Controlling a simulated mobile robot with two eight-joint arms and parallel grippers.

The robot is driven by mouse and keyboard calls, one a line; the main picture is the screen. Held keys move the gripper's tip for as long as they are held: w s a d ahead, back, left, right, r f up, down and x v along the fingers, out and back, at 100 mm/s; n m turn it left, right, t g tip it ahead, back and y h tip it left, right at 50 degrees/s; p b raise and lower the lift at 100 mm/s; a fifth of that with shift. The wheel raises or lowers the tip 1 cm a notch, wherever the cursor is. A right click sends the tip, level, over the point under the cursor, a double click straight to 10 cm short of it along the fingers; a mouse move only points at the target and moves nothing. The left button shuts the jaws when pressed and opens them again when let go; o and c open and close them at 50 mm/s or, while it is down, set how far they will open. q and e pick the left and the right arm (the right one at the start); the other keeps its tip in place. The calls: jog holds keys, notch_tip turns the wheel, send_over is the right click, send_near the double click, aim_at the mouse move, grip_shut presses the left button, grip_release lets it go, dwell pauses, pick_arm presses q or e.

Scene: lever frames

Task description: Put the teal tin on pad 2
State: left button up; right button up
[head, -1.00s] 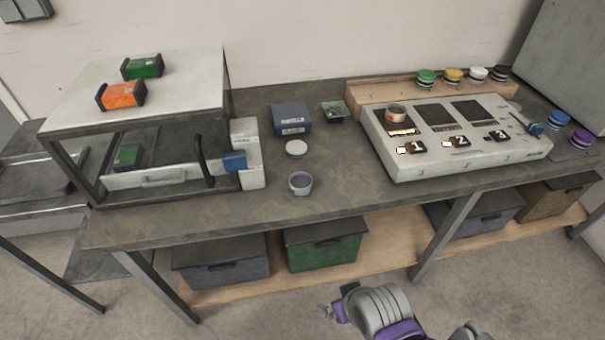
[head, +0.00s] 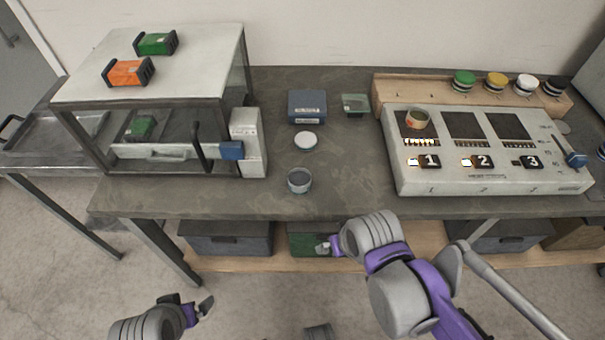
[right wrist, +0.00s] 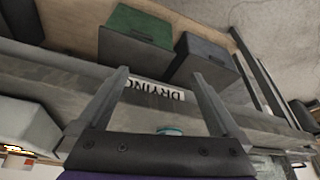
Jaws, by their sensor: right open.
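A small round open tin (head: 299,180), grey-teal in the head view, stands near the front edge of the bench, left of the console. A teal rim (right wrist: 168,131) shows between my fingers' bases in the right wrist view, beyond the gripper. Pad 2 (head: 463,125) is the middle dark square on the console and is bare. My right gripper (right wrist: 160,80) is open and empty; in the head view it (head: 324,247) is in front of the bench, below and right of the tin. My left gripper (head: 190,305) is low at the bottom left, away from the bench; its jaw opening is unclear.
Another tin (head: 417,119) sits on pad 1 of the grey console (head: 410,180). A white lid (head: 306,139), a blue box (head: 307,106) and a small green tray (head: 355,104) lie behind the teal tin. A framed rack (head: 85,85) stands left.

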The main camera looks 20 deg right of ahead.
jog(key=w+a+r+p, duration=0.2)
jog(key=w+r+p, duration=0.3)
jog(key=w+r, duration=0.4)
jog(key=n+g+p, duration=0.1)
jog(key=p, duration=0.3)
send_near(299, 179)
jog(key=x, duration=0.3)
jog(key=shift+w+d+f+b, duration=0.1)
jog(key=shift+w+d+b, duration=0.05)
jog(key=shift+w+b, duration=0.2)
jog(key=shift+s+x, duration=0.15)
jog(key=shift+x, duration=1.2)
jog(key=shift+s+x, duration=0.2)
jog(key=shift+x, duration=1.15)
jog(key=shift+f, duration=0.1)
jog(key=shift+c, duration=0.3)
jog(key=c, duration=1.3)
